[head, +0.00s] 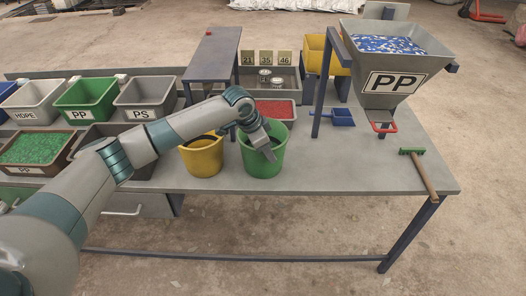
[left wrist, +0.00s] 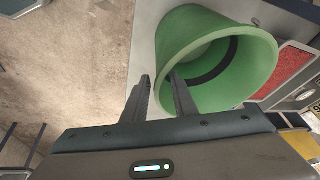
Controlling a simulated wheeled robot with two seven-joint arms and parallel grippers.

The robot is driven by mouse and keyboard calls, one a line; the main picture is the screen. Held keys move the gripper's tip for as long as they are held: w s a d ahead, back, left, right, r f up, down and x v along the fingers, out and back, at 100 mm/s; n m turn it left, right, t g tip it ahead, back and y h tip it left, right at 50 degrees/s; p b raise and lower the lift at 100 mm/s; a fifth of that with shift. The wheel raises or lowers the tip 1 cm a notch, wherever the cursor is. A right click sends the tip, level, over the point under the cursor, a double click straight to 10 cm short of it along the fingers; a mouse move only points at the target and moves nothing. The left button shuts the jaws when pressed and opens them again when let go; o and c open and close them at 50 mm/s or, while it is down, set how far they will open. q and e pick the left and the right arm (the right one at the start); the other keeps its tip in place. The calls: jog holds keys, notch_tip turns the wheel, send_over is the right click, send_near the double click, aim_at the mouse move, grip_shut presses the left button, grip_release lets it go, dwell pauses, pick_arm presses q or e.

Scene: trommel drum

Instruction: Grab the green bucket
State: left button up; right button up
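The green bucket (head: 263,160) stands upright on the grey table, right of a yellow bucket. My left gripper (head: 268,150) reaches down at the green bucket's rim in the head view. In the left wrist view, the bucket (left wrist: 205,50) shows its open mouth and a dark curved band, probably its handle. The left gripper (left wrist: 163,88) is open, with a gap between its fingers. One finger overlaps the bucket's mouth and the other lies outside its wall. Whether either finger touches the wall cannot be told. My right gripper is not in view.
The yellow bucket (head: 202,157) stands close on the left. A red-filled tray (head: 292,117) lies behind the green bucket. A PP hopper (head: 387,88), a blue scoop (head: 343,117) and a wooden-handled brush (head: 424,180) are to the right.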

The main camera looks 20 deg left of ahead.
aim_at(277, 166)
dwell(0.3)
pick_arm(q)
jog(key=shift+p+x, duration=0.75)
jog(key=shift+x, duration=0.05)
jog(key=shift+p+x, duration=0.45)
jog(key=shift+x, duration=1.45)
jog(key=shift+w+a+r, duration=0.1)
grip_shut()
